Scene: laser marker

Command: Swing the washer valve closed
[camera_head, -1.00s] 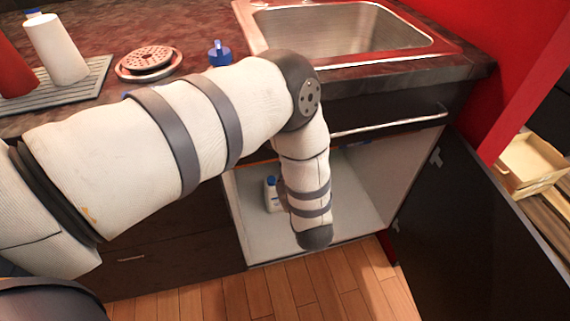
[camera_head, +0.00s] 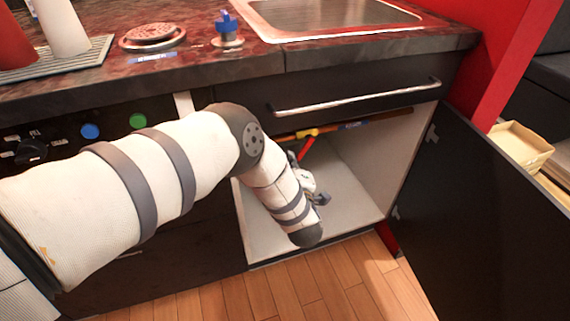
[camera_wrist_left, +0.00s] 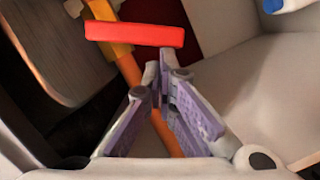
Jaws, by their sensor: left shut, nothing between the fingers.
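The valve's red lever (camera_head: 306,148) slants down from a yellow valve body (camera_head: 306,132) on a copper pipe (camera_head: 395,114) under the counter. In the left wrist view the red lever (camera_wrist_left: 135,33) lies across the pipe, joined to the yellow body (camera_wrist_left: 107,32). My left gripper (camera_wrist_left: 162,74) is shut and empty. Its tips are just below the lever in that view, and the pipe passes behind the fingers. Whether they touch the lever I cannot tell. In the head view my forearm partly hides this gripper. My right gripper is out of view.
The open cabinet (camera_head: 350,200) has a pale floor with free room on the right. Its dark door (camera_head: 480,220) stands open at the right. A drawer handle (camera_head: 355,98) sticks out above the opening. A blue part (camera_head: 356,125) sits farther along the pipe.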

